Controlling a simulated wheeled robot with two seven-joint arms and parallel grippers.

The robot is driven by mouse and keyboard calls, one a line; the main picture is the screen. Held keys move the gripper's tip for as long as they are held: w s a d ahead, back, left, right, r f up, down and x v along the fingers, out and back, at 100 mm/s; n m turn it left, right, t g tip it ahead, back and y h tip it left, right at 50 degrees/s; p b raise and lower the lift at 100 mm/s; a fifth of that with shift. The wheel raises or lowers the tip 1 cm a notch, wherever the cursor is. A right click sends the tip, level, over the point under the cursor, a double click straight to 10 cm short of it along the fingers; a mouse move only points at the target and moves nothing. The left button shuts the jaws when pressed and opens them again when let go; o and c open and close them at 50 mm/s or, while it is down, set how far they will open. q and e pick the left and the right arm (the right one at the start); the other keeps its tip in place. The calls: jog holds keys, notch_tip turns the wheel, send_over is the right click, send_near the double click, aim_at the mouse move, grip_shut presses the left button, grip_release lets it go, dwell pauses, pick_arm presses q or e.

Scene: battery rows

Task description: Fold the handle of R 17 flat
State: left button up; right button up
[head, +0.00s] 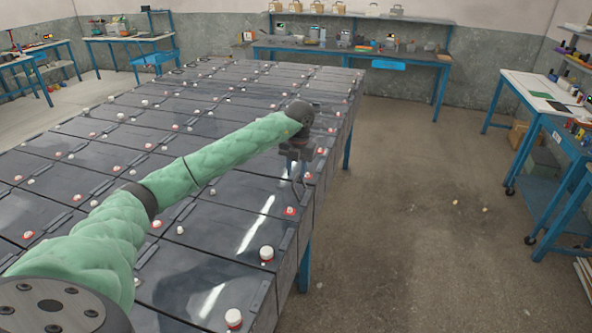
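Dark grey batteries (215,244) stand side by side in long rows on a blue-legged bench. No row or number label is readable, so I cannot tell which one is R 17. My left gripper (297,163) points down over the right edge of the rows, at the end of my green-sleeved arm. A thin, dark curved piece (298,187) shows just below it; I cannot tell whether it is a raised handle or whether the gripper touches it. The fingers are small and dark, and their opening is unclear. My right gripper is out of view.
Red and white terminal caps (266,254) stick up from the batteries. Open concrete floor (420,210) lies right of the rows. A blue-legged workbench (350,52) stands at the back, and a blue cart (560,150) stands at the right.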

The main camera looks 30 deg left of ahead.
pick_arm(q)
jog(key=shift+f, duration=0.65)
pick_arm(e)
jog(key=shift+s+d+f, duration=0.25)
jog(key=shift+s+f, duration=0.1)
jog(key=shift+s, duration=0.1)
pick_arm(q)
grip_shut()
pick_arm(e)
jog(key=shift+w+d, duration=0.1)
pick_arm(q)
jog(key=shift+a+f, duration=0.1)
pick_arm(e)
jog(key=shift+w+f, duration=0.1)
